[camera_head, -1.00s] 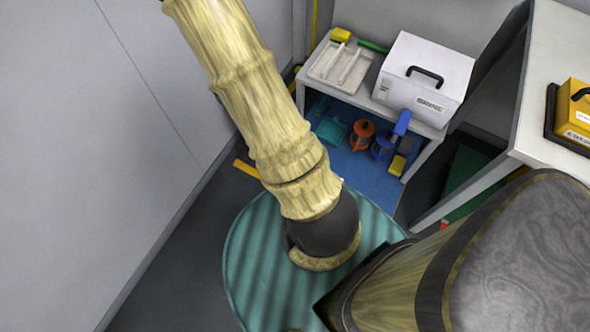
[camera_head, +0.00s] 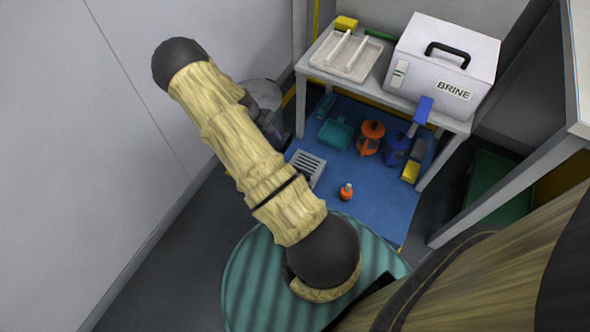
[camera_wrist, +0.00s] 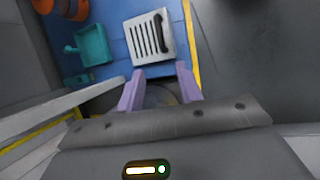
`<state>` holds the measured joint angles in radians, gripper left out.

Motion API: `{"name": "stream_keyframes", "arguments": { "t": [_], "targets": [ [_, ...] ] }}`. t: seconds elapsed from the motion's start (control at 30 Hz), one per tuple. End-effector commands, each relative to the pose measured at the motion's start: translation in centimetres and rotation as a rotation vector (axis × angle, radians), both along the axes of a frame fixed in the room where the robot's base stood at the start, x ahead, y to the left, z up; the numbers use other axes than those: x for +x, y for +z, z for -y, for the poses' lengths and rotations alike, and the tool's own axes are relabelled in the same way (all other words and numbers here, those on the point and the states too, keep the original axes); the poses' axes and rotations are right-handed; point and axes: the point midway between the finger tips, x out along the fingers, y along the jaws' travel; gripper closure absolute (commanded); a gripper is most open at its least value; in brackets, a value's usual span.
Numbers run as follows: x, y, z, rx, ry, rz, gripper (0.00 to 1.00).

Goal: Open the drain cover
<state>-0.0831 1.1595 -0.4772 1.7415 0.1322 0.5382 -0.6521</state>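The drain cover (camera_head: 308,164) appears to be the pale slotted plate on the blue floor, just right of my arm in the head view. In the wrist view the plate (camera_wrist: 142,42) lies flat beyond my fingertips, with slots on its left and a dark curved handle (camera_wrist: 160,32) on its right. My gripper (camera_wrist: 160,88) shows two lavender fingers spread apart, with nothing held between them. The fingers are short of the plate in that picture; their height above it is unclear. In the head view my arm hides part of the gripper.
A teal dustpan (camera_head: 336,132), an orange container (camera_head: 371,136) and a blue one (camera_head: 397,148) stand on the blue floor. A white BRINE box (camera_head: 445,66) sits on the bench. A round grey object (camera_head: 262,93) is by the wall.

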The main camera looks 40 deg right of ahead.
Motion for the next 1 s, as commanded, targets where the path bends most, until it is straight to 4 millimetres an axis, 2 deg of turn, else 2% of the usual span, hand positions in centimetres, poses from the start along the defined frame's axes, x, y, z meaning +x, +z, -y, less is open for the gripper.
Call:
{"name": "stream_keyframes", "arguments": {
  "t": [0.2, 0.37, 1.0],
  "targets": [
    [0.0, 0.0, 0.0, 0.0, -0.001, 0.0, 0.64],
    [-0.4, -1.1, 0.3, 0.001, -0.001, 0.0, 0.64],
    [-3.5, -11.1, 3.7, 0.0, -0.001, -0.001, 0.64]
  ]
}}
